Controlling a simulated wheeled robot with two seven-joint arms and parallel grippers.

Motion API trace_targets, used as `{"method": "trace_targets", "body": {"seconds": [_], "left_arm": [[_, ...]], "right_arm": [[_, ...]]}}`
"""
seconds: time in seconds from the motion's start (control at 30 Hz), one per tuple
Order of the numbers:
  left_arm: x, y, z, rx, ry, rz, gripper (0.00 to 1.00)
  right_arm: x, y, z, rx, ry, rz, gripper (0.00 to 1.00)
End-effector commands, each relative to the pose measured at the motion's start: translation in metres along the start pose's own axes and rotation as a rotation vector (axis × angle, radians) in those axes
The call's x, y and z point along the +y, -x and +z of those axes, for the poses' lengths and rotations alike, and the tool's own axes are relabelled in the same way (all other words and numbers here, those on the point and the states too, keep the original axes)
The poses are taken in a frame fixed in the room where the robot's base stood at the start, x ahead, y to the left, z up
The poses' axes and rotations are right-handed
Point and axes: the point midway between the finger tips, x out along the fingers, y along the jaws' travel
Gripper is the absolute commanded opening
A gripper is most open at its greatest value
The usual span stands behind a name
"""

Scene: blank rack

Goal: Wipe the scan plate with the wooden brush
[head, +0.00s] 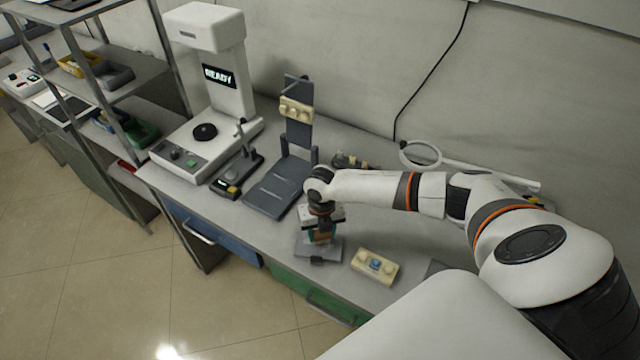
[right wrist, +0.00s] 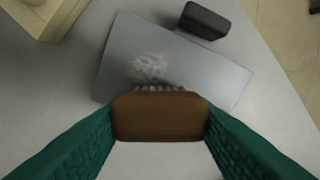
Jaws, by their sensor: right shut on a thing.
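The scan plate (head: 334,250) is a flat grey plate near the front edge of the bench. It also shows in the right wrist view (right wrist: 215,73), with a pale, dusty smudge (right wrist: 148,67) on it. My right gripper (head: 319,232) points down over the plate. Its green fingers are shut on the wooden brush (right wrist: 160,117), a brown block with pale bristles. The bristles reach over the plate's near edge, just beside the smudge. Whether they touch the plate I cannot tell. My left gripper is out of view.
A dark block (right wrist: 204,20) sits at the plate's edge. A cream box with a blue button (head: 375,266) lies right of the plate. A dark grey stand (head: 275,187) and a white machine reading READY (head: 218,75) stand to the left. A ring-shaped lamp (head: 420,153) is behind my arm.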

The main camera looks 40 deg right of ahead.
Motion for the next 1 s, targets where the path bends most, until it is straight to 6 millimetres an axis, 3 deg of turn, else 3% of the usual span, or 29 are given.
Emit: {"method": "trace_targets", "body": {"seconds": [0.5, 0.8, 1.0], "left_arm": [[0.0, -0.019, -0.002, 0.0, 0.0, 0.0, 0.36], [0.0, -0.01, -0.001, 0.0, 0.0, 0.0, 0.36], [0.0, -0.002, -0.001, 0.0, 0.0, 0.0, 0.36]], "right_arm": [[0.017, 0.0, -0.03, 0.0, -0.001, 0.001, 0.28], [0.029, 0.001, -0.023, -0.001, -0.001, 0.002, 0.28], [0.024, 0.002, -0.015, -0.002, 0.002, 0.001, 0.28]]}}
